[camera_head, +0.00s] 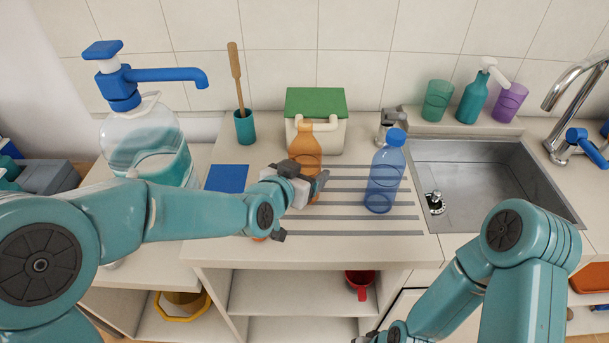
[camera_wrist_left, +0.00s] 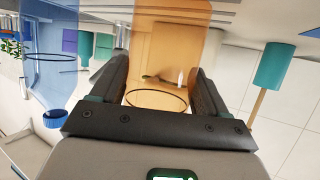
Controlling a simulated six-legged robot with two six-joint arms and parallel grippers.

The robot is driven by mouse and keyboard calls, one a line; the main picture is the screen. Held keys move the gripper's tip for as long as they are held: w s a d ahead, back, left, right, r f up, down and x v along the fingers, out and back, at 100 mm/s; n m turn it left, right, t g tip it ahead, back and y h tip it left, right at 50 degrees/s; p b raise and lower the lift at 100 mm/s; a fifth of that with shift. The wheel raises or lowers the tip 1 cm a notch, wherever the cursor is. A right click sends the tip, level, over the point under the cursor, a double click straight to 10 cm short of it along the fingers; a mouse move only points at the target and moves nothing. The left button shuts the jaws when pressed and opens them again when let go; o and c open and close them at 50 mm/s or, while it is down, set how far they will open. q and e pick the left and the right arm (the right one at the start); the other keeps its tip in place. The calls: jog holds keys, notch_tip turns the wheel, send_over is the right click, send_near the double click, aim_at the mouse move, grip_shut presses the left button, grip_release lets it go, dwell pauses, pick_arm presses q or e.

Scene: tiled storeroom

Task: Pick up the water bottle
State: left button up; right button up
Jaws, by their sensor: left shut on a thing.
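An orange translucent bottle (camera_head: 305,146) stands on the counter's grooved area, in front of the green-lidded box. My left gripper (camera_head: 312,182) is shut on it, and its fingers hide the bottle's lower part. In the left wrist view the orange bottle (camera_wrist_left: 162,50) fills the space between the two fingers. A blue translucent bottle with a blue cap (camera_head: 385,175) stands upright to the right, apart from the gripper. It also shows at the left of the wrist view (camera_wrist_left: 52,75). My right arm reaches down to the bottom edge, where its gripper is mostly cut off.
A green-lidded box (camera_head: 322,103) and a teal cup with a wooden-handled tool (camera_head: 244,127) stand behind. A large dispenser jar (camera_head: 150,140) is at left. The sink (camera_head: 480,175) and tap are at right. A red mug (camera_head: 359,283) sits on the shelf below.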

aim_at(301, 145)
pick_arm(q)
notch_tip(301, 145, up, 8)
jog(key=shift+p, duration=0.9)
notch_tip(301, 145, up, 10)
jog(key=p, duration=0.6)
jog(key=shift+r+p, duration=0.15)
jog(key=shift+p, duration=0.2)
jog(key=shift+w+a+r+n, duration=0.3)
jog(key=shift+r, duration=0.05)
jog(key=shift+w+a+n+t+y, duration=0.15)
jog(key=shift+a+n+t+y, duration=0.2)
jog(key=shift+y, duration=0.15)
jog(key=s+a+f+n+y+b, duration=0.4)
jog(key=s+a+f+y, duration=0.15)
jog(key=f, duration=0.35)
jog(key=s+a+f+n+y+b, duration=0.4)
jog(key=s+a+f+b, duration=0.1)
jog(key=s+a+f, duration=0.25)
jog(key=r+x, duration=0.1)
jog(key=x, duration=0.5)
jog(key=w+r+x, duration=0.1)
jog(key=x, duration=0.5)
jog(key=r+x, duration=0.1)
jog(key=x, duration=0.6)
jog(key=shift+w+d+r, duration=0.25)
jog(key=shift+w+d, duration=0.15)
jog(key=shift+d, duration=0.05)
jog(key=shift+f, duration=0.15)
